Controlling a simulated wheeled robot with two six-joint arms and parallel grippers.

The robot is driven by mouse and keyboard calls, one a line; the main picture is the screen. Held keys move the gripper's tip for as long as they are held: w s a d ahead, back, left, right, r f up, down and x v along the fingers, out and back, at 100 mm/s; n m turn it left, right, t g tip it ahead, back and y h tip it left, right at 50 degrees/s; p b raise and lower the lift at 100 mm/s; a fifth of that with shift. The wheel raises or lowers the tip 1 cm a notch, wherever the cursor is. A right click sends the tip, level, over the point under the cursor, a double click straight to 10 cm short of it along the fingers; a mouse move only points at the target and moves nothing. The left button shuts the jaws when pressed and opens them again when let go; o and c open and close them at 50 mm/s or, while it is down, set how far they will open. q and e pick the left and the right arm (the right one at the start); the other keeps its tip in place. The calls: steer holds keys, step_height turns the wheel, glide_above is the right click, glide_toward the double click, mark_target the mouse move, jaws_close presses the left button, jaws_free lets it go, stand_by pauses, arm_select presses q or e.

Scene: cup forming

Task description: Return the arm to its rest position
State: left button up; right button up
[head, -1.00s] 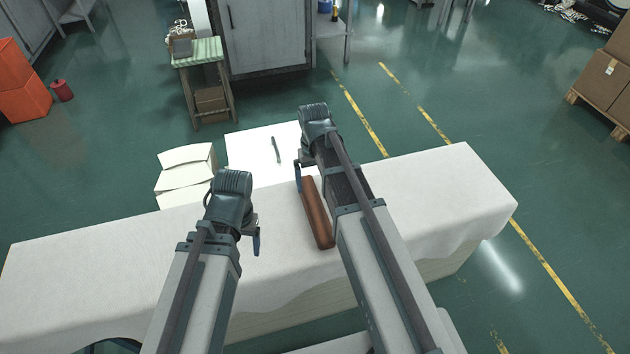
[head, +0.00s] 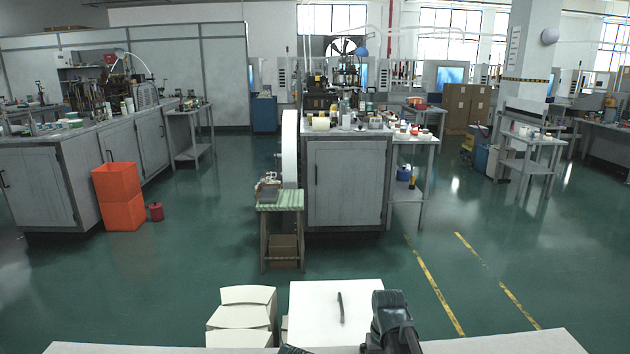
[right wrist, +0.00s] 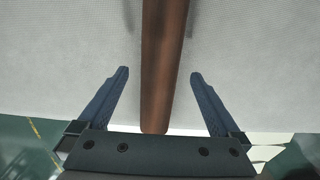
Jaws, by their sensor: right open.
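In the right wrist view my right gripper (right wrist: 160,73) is open and empty. A brown wooden cylinder (right wrist: 163,35) lies on the pale table cover (right wrist: 70,60) and shows between the two blue fingers, with a gap on each side. How far it is below the fingers I cannot tell. In the head view only the dark wrist part of my right arm shows at the bottom, right of centre, and its fingers are out of sight. A small dark part, probably of my left arm, shows at the bottom edge; the left gripper's fingers are hidden.
The table's far edge (head: 500,345) runs along the bottom of the head view. Beyond it are a cream stack (head: 240,315) and a white surface (head: 310,310) with a thin dark tool (head: 341,307). A green-topped stool (head: 281,200) and a grey cabinet (head: 346,185) stand farther back.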

arm_select(q)
step_height(320, 180, down, 5)
steer(key=b, duration=0.3)
steer(key=shift+r+b, duration=0.1)
steer(key=shift+b, duration=0.3)
arm_select(e)
step_height(320, 180, down, 5)
steer(key=shift+s+r, duration=0.1)
steer(key=shift+s, duration=0.05)
arm_select(q)
steer(key=shift+r, duration=0.15)
arm_select(e)
steer(key=shift+r, duration=0.1)
